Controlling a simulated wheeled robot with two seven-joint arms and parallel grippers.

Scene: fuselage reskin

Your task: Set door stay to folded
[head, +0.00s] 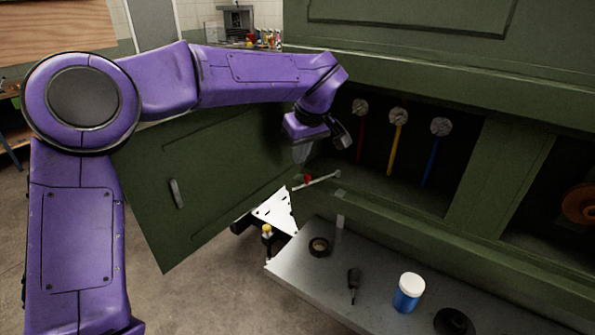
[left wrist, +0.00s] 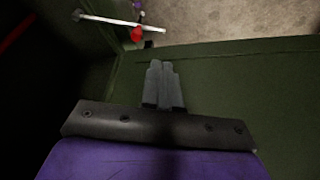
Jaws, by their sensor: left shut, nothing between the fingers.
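The door stay (head: 322,179) is a thin pale rod with a red piece, between the green door's lower edge and the compartment frame. It also shows at the top of the left wrist view (left wrist: 112,21), with its red piece (left wrist: 137,34) near the door's edge. The green door (head: 205,190) stands open. My left gripper (head: 300,154) is at the door's inner side, above the stay. In the left wrist view its two grey fingers (left wrist: 161,64) are together and empty, apart from the stay. My right gripper is not in view.
The open compartment holds red, yellow (head: 396,142) and blue hanging handles. A grey shelf (head: 385,309) below carries a tape roll (head: 319,247), a dark tool (head: 353,281), a blue jar with white lid (head: 408,293) and a black round item (head: 453,322). Floor is clear left of the door.

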